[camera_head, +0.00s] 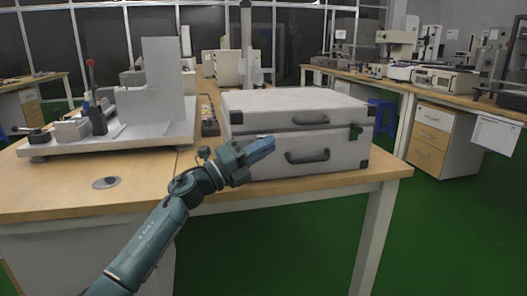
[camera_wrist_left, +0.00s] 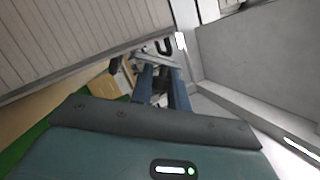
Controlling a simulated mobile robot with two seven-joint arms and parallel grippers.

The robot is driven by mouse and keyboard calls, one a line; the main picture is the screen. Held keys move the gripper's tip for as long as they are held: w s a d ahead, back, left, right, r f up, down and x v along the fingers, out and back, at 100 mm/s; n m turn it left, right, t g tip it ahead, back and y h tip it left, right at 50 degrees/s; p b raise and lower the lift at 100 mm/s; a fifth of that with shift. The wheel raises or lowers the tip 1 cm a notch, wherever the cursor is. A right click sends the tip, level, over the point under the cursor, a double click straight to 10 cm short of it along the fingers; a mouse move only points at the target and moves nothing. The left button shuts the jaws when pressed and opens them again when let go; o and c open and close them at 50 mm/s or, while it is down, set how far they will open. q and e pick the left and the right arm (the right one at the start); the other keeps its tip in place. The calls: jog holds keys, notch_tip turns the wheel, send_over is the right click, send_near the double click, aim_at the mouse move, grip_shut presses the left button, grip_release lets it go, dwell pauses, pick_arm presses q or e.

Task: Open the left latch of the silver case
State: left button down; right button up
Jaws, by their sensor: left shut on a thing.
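The silver case (camera_head: 345,152) stands on the wooden table with its lid down and its front facing me. A dark handle (camera_head: 307,156) is on its front, and its right latch (camera_head: 355,132) shows at the seam. My left gripper (camera_head: 262,147) is at the front left of the case, at seam height, and covers the left latch in the head view. In the left wrist view, the two blue fingers (camera_wrist_left: 162,82) reach to a small metal part (camera_wrist_left: 156,60), the left latch, at the case's front. They are shut on it; the exact contact is hard to see. My right gripper is out of view.
A white instrument (camera_head: 160,85) on a light base stands on the table (camera_head: 130,196) to the left. A red-knobbed lever (camera_head: 91,75) is beside it. The table's front edge runs just below the case. Open green floor lies in front and right.

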pick_arm(q)
jog(key=c, duration=1.4)
grip_release()
jog(key=p+v, duration=0.1)
jog(key=v, duration=1.2)
jog(key=shift+p, duration=0.4)
jog(key=shift+o, duration=0.2)
jog(key=shift+f, duration=0.15)
